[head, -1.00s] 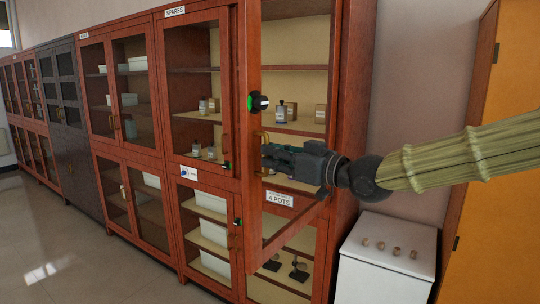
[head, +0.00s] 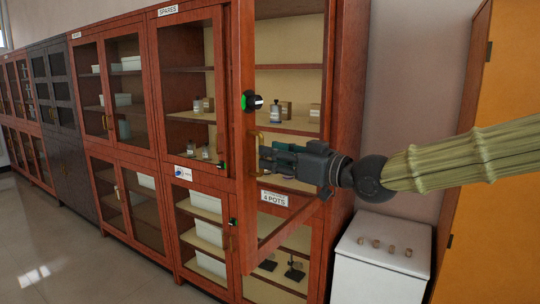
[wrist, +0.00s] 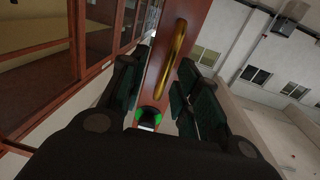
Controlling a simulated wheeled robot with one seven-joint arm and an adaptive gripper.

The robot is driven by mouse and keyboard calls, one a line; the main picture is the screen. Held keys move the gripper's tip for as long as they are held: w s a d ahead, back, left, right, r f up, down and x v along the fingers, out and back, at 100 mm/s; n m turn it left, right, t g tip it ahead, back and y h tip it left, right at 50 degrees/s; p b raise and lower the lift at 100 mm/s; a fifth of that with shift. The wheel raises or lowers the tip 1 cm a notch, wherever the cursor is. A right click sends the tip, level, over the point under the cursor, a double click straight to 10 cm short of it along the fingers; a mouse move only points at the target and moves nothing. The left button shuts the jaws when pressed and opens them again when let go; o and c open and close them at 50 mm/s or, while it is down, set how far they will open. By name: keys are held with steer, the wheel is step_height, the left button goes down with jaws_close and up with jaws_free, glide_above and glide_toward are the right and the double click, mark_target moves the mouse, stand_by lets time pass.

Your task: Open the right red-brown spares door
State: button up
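The right red-brown spares door (head: 242,200) stands swung well out from its cabinet, seen at a steep angle, with the shelves showing through and behind it. Its brass handle (head: 259,141) is on the outer face near the free edge; it also shows in the wrist view (wrist: 173,55). A black and green round lock piece (head: 250,101) sits above the handle. My gripper (head: 268,156) is at the handle. In the wrist view its dark green finger pads (wrist: 158,88) stand apart on both sides of the handle, with gaps visible. Contact cannot be made out.
The left spares door (head: 187,90) is closed, under the SPARES label (head: 168,11). Lower glass doors (head: 202,230) are closed below. Floor (head: 80,260) is clear at left.

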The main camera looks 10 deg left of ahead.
steer(key=v, duration=1)
steer(key=shift+d, duration=0.2)
step_height(320, 180, down, 22)
steer(key=a+m+g+h, duration=0.1)
steer(key=m+h, duration=0.2)
steer(key=m, duration=0.1)
steer(key=s+d+f+m+g+h, duration=0.1)
steer(key=s+f+m+h, duration=0.15)
steer(key=f, duration=0.95)
steer(key=s+d+f+m+g+h, duration=0.1)
steer(key=s+d+f+m, duration=0.15)
steer(key=f, duration=0.85)
steer(key=s+d+f+m+g+h, duration=0.1)
steer(key=s+d+f+g+h, duration=0.2)
steer(key=s+f, duration=0.7)
steer(key=s+d+f+m+g+h, duration=0.2)
steer(key=s+d+f+h, duration=0.4)
steer(key=s+d+f, duration=1.1)
steer(key=s+f, duration=0.1)
steer(key=s, duration=0.2)
steer(key=shift+s+d+g, duration=0.15)
steer(key=shift+d+g, duration=0.1)
steer(key=shift+g, duration=0.15)
